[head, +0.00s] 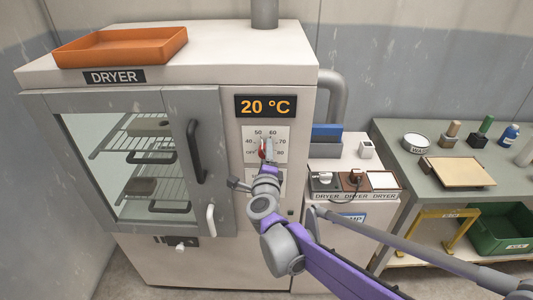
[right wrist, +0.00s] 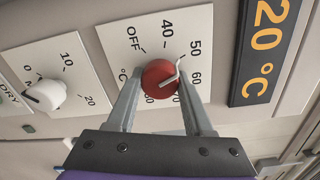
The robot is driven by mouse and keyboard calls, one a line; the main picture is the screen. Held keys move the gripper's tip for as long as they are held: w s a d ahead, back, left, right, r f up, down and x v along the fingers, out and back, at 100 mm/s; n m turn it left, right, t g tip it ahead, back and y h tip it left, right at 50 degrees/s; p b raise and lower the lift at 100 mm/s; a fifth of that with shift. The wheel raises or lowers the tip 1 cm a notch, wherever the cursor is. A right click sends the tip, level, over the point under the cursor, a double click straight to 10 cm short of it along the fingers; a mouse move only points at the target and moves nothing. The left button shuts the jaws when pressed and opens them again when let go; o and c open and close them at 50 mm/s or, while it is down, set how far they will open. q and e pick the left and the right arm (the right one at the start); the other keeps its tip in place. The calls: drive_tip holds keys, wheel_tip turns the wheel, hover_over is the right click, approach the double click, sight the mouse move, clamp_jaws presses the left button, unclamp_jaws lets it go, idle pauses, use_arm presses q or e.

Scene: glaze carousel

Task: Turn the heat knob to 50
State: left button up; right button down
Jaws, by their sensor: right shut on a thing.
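The heat knob (right wrist: 158,82) is red and round with a bent pale pointer. It sits on a white dial plate (right wrist: 120,40) on the dryer front, marked OFF, 40, 50, 60 and more. In the right wrist view the pointer's tip lies near the 50 mark. My right gripper (right wrist: 160,88) is shut on the knob, one finger on each side. In the head view the knob (head: 263,150) is partly hidden behind my right gripper (head: 267,152). The display (head: 265,106) above reads 20 °C. My left gripper is not in view.
The dryer (head: 225,60) has a glazed door with a dark handle (head: 195,152) left of the dial. An orange tray (head: 120,46) lies on top. A second dial with a white knob (right wrist: 45,95) is close by. A green-topped table (head: 400,160) stands at the right.

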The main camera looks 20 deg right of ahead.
drive_tip(key=shift+c, duration=1.4)
unclamp_jaws()
drive_tip(key=shift+s, duration=0.1)
drive_tip(key=v, duration=1)
drive_tip(key=shift+s, duration=0.35)
drive_tip(key=shift+a, duration=0.15)
